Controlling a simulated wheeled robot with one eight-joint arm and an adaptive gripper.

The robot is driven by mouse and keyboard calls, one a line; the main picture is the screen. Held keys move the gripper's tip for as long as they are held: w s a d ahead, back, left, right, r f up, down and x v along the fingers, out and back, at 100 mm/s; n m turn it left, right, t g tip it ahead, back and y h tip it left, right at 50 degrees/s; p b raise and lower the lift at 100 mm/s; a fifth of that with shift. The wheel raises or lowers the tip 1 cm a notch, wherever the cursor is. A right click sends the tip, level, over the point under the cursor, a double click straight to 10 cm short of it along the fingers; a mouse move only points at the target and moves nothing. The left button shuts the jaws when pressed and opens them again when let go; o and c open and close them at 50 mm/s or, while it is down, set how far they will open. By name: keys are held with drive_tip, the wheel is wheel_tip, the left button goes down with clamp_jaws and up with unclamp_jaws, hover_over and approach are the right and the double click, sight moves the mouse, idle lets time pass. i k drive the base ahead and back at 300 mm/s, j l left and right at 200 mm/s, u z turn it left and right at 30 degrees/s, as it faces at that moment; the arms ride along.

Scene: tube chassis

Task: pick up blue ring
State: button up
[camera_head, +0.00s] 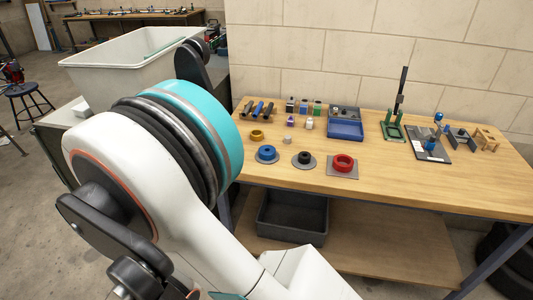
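The blue ring (266,153) lies on the wooden workbench (395,180), towards its front left. It sits on a grey disc-shaped base that shows around and below it. A large white arm with a teal band, my own, fills the left and lower middle of the view. The blue ring is just right of that arm in the picture and is not covered by it. My gripper's fingers cannot be made out, so its state and its distance to the ring cannot be told.
A yellow ring (257,134), a black ring (304,158) and a red ring (343,162) are near the blue ring. A blue tray (346,130) and a green stand (391,131) are behind. A dark bin (292,220) sits on the lower shelf. The right front benchtop is clear.

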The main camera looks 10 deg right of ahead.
sight(265, 152)
drive_tip(key=l+z, duration=0.75)
drive_tip(key=k, duration=0.05)
